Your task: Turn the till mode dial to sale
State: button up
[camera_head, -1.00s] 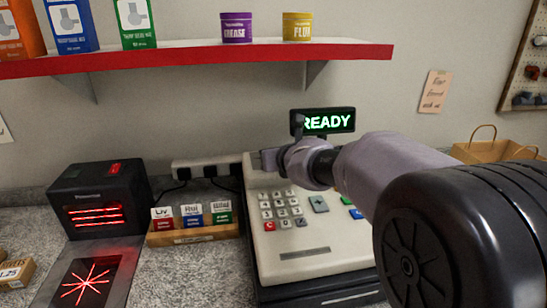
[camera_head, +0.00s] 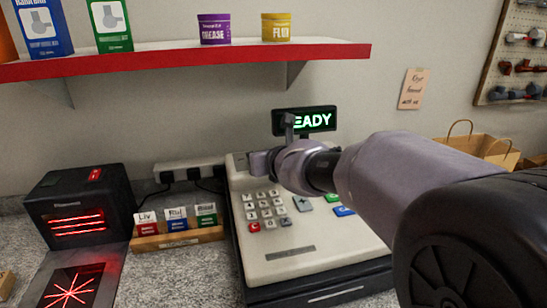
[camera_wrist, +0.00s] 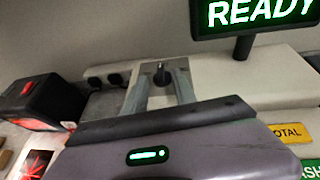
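The till (camera_head: 290,262) is a cream cash register with a keypad, and its green display (camera_head: 318,121) reads READY in the wrist view (camera_wrist: 262,14). The mode dial (camera_wrist: 162,76) is a small dark knob on the till's top, seen in the wrist view. My gripper (camera_wrist: 160,88) is open, its two grey fingers apart and pointing at the dial, which shows between their tips. I cannot tell whether they touch it. In the head view my gripper (camera_head: 271,146) is over the till's back left and hides the dial. Dial markings are not readable.
A black scanner box (camera_head: 77,210) with red lights stands left. A wooden card holder (camera_head: 178,238) with several cards is beside the till. A red-edged shelf (camera_head: 190,59) with boxes and tins hangs above. A paper bag (camera_head: 485,147) stands right.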

jog(key=p+v, duration=0.3)
jog(key=v, duration=0.9)
jog(key=shift+s+p, duration=0.35)
jog(key=shift+s, duration=0.1)
jog(key=shift+r, duration=0.1)
jog(key=s+a+f+n+g+y, duration=0.2)
jog(key=s+n+g, duration=0.2)
jog(key=s+n, duration=1.35)
jog(key=s+d+f+n+g+h, duration=0.2)
jog(key=s+d+f+n+h, duration=0.2)
jog(key=s+d+f+n, duration=0.3)
jog(key=s+d+n, duration=0.1)
jog(key=n, duration=0.2)
jog(key=shift+s+f+g, duration=0.2)
jog(key=shift+f+g, duration=0.05)
jog(key=shift+g, duration=0.15)
jog(key=shift+d, duration=0.15)
